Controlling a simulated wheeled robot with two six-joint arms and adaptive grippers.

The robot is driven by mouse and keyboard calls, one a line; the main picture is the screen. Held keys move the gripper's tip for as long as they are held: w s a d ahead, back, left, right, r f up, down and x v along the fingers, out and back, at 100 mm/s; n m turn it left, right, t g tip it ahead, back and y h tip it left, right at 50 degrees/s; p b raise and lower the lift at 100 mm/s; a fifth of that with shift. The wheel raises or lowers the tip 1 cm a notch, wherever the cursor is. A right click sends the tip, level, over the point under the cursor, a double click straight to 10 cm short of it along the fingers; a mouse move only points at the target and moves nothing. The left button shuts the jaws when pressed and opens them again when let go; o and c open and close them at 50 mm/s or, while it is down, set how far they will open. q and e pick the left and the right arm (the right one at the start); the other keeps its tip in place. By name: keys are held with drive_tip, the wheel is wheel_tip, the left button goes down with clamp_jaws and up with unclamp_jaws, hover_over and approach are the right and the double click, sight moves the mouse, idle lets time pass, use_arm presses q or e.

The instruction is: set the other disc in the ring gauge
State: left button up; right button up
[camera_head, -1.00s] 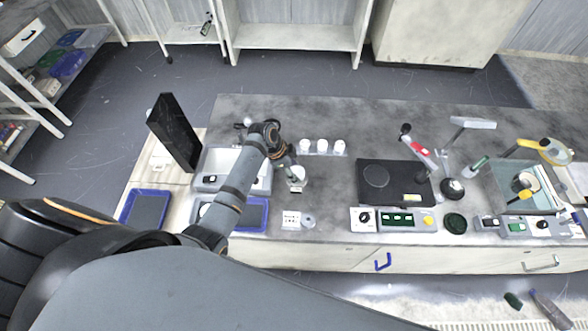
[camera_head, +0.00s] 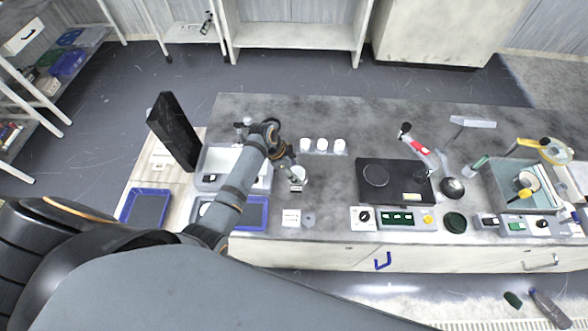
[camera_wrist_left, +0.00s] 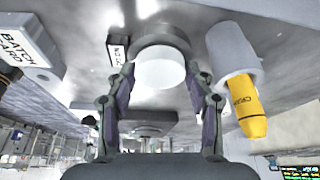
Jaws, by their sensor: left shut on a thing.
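My left gripper (camera_wrist_left: 162,88) shows in the left wrist view with a finger on each side of a pale round disc (camera_wrist_left: 160,68), and it is shut on it. A grey round body (camera_wrist_left: 164,36) shows right behind the disc; I cannot tell whether they touch. In the head view my left arm reaches over the bench, and the left gripper (camera_head: 289,168) is beside a pale cup (camera_head: 299,175), its fingertips partly hidden. A small grey round piece (camera_head: 309,219), possibly the ring gauge, lies near the bench's front edge. My right gripper is not in view.
Several white pots (camera_head: 323,145) stand behind the gripper. A black plate (camera_head: 392,182) is to the right, and a blue tray (camera_head: 147,205) to the left. A yellow-tipped container (camera_wrist_left: 240,85) is close on the wrist view's right.

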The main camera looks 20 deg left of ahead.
use_arm(q)
drive_tip(key=shift+f, duration=0.15)
idle(0.8)
drive_tip(key=o, duration=1.3)
drive_tip(key=shift+a+r, duration=0.1)
drive_tip(key=shift+r, duration=0.25)
drive_tip(key=v, duration=1.1)
drive_tip(key=shift+s, duration=0.15)
drive_tip(key=shift+s, duration=0.1)
